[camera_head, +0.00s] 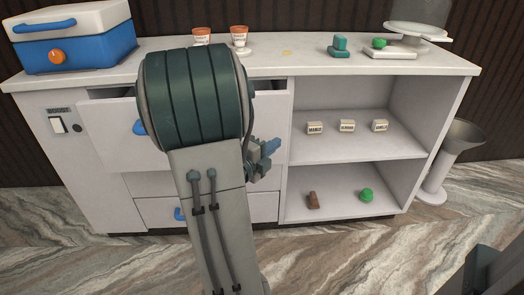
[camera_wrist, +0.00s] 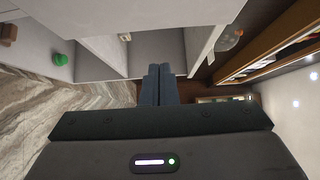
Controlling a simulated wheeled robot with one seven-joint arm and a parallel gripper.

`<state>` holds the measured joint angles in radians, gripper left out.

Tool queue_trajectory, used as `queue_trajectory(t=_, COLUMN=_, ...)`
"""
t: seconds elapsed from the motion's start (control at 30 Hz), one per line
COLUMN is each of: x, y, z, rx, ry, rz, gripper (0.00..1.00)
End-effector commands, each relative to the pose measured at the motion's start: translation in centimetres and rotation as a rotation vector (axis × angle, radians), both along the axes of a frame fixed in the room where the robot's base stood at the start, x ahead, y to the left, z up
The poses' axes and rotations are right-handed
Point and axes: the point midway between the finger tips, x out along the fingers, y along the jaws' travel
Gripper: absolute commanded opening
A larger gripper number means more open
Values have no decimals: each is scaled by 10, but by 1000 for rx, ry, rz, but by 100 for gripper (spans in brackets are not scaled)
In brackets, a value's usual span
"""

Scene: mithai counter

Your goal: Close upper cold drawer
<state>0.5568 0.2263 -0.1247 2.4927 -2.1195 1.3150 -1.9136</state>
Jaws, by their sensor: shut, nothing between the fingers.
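The upper cold drawer (camera_head: 105,135) is pulled out of the white counter; a dark gap shows behind the top of its white front. Its blue handle (camera_head: 140,127) is partly hidden by my arm. My gripper (camera_head: 272,146) is shut and empty, near the right part of the drawer front. In the wrist view, the closed fingers (camera_wrist: 155,84) point toward white panels. I cannot tell whether the fingertips touch the drawer.
A lower drawer (camera_head: 155,212) appears closed. Open shelves (camera_head: 350,180) to the right hold small labelled boxes, a brown piece and a green piece. The countertop (camera_head: 290,64) carries a blue cooler (camera_head: 75,52), two cups and green items. A white stand (camera_head: 436,185) is at the right.

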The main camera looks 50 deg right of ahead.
Motion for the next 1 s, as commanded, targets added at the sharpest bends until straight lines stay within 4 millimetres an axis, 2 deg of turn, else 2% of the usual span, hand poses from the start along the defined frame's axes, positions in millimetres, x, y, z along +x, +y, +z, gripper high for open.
queue_trajectory(t=0.13, x=-4, y=-33, z=-5, rx=-2, ry=-2, rz=-5, gripper=0)
queue_trajectory(t=0.4, x=19, y=-57, z=-3, rx=-1, ry=0, rz=-1, gripper=0)
queue_trajectory(t=0.9, x=24, y=-62, z=-1, rx=0, ry=0, rz=1, gripper=0)
queue_trajectory(t=1.0, x=31, y=-63, z=1, rx=1, ry=1, rz=9, gripper=0)
